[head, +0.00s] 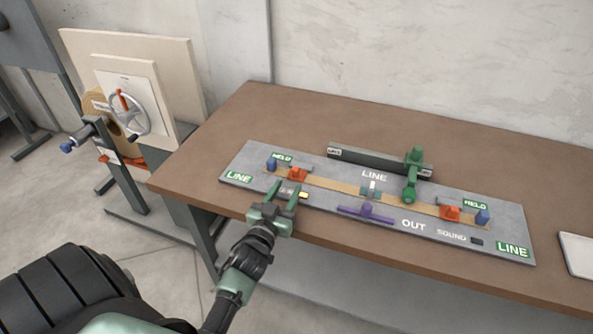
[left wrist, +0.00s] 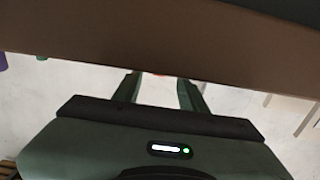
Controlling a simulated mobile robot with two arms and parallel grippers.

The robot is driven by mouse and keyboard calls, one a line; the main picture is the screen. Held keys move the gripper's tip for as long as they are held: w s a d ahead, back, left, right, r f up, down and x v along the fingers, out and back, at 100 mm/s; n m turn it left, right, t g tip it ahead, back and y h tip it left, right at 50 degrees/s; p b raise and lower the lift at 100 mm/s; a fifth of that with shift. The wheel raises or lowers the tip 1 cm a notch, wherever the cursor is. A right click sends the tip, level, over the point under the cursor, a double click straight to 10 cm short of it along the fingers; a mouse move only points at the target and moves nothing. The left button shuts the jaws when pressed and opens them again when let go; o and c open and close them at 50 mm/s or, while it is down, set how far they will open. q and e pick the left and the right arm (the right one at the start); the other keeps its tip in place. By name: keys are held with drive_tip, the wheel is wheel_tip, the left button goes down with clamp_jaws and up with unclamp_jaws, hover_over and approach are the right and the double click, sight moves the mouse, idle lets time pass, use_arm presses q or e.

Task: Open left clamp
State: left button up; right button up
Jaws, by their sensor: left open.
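The grey fixture board (head: 330,206) lies on the brown table and carries a tan strip (head: 335,187). An orange-red clamp (head: 297,174) sits near the strip's left end, beside a blue block (head: 271,164) and a green "HELD" label (head: 282,157). My left gripper (head: 285,194) is open, just in front of and below the left clamp in the head view, apart from it. In the left wrist view its two fingers (left wrist: 160,88) stand apart with nothing clear between them. A sliver of orange shows at the table edge there. My right gripper is not in view.
A second orange-red clamp (head: 451,212) and blue block (head: 482,217) sit at the strip's right end. A green arm on a dark rail (head: 375,161) stands behind the strip, and a purple piece (head: 366,212) in front. A handwheel machine (head: 128,112) stands left of the table.

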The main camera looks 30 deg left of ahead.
sight(295, 174)
use_arm(q)
drive_tip(key=x, duration=0.5)
drive_tip(key=shift+r, duration=0.15)
drive_tip(key=shift+w, duration=0.4)
drive_tip(key=shift+w+a, duration=0.1)
clamp_jaws()
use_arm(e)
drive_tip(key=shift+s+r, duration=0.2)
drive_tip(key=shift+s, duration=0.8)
